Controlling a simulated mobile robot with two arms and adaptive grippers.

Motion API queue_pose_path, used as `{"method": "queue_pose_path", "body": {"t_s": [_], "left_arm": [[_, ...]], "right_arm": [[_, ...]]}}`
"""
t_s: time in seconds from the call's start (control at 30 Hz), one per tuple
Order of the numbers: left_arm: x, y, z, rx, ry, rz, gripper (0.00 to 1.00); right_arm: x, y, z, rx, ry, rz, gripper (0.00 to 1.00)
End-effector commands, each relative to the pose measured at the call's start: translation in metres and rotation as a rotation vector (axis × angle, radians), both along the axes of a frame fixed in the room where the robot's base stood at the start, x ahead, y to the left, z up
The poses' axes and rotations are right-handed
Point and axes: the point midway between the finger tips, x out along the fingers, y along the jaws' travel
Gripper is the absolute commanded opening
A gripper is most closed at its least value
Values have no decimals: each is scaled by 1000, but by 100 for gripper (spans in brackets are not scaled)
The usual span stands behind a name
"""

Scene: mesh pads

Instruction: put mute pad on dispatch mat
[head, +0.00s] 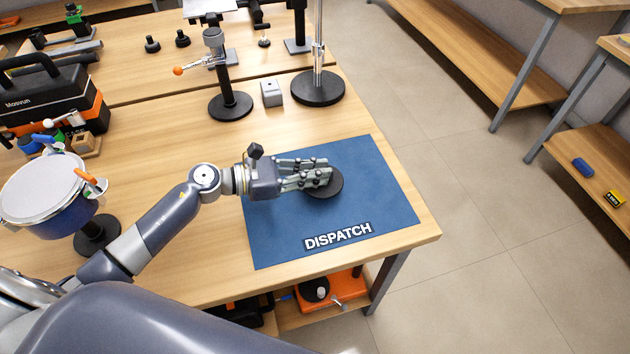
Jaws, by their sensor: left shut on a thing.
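The blue dispatch mat (385,190) lies flat at the right front corner of the wooden table, with a white DISPATCH label along its front edge. A round dark pad (333,189), which looks like the mute pad, is over the middle of the mat. My left gripper (318,176) reaches in from the left and is shut on the pad. The fingers cover part of the pad. I cannot tell whether the pad touches the mat or is held just above it. My right gripper is not in view.
A drum-like pad with a white top (45,181) stands on the left. A black toolbox (45,95), a stand with an orange knob (230,104), a grey block (271,93) and a pole on a round base (318,89) stand behind the mat. The right table edge borders open floor.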

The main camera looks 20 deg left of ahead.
Motion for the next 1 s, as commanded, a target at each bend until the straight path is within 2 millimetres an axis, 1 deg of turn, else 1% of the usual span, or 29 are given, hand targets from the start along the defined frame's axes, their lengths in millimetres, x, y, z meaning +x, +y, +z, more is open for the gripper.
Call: {"method": "queue_pose_path", "body": {"t_s": [0.1, 0.2, 0.27, 0.5, 0.67, 0.7, 0.77, 0.8, 1.0], "left_arm": [[0, 0, -14, 0, 1, 0, 0], [0, 0, -29, -2, 2, 1, 0], [0, 0, -35, -1, 2, 0, 0], [0, 0, -34, 1, -1, 0, 0], [0, 0, -39, 1, -1, 0, 0], [0, 0, -39, 1, -1, 0, 15], [0, 0, -37, 1, -1, 0, 28], [0, 0, -38, 1, -1, 0, 33], [0, 0, -38, 1, -1, 0, 33]], "right_arm": [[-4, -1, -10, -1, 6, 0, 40], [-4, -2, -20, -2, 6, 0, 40], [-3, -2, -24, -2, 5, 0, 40], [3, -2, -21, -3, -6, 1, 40], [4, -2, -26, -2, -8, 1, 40], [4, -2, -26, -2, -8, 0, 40], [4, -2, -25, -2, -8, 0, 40], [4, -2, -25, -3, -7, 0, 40], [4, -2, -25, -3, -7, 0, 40]]}}
